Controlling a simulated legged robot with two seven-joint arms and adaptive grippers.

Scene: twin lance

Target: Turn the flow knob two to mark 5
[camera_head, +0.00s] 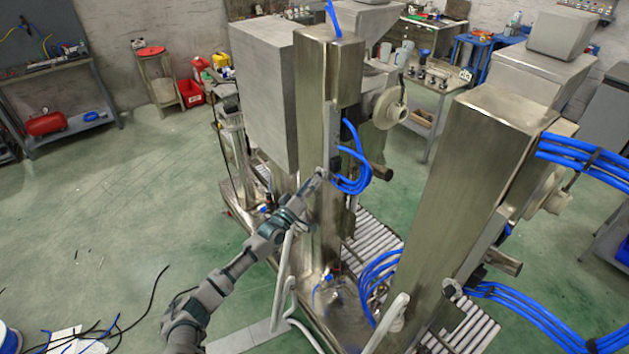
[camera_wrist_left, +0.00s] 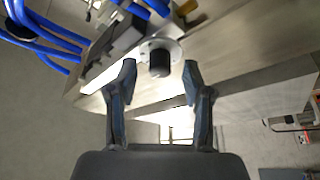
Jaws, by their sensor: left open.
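A black knob (camera_wrist_left: 160,62) on a round pale plate sits on the metal column in the left wrist view. I cannot tell its number or read any mark. My left gripper (camera_wrist_left: 160,76) is open, with one finger on each side of the knob and gaps between them. In the head view my left gripper (camera_head: 318,179) is at the side of the left column (camera_head: 318,110), and the knob there is too small to make out. My right gripper is not in view.
Blue hoses (camera_head: 350,172) loop out just right of my left gripper. A second metal column (camera_head: 478,180) stands to the right, with a small round fitting (camera_head: 452,287) low on it. White bent tubes (camera_head: 285,270) rise near my left arm. A roller conveyor (camera_head: 375,240) runs between the columns.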

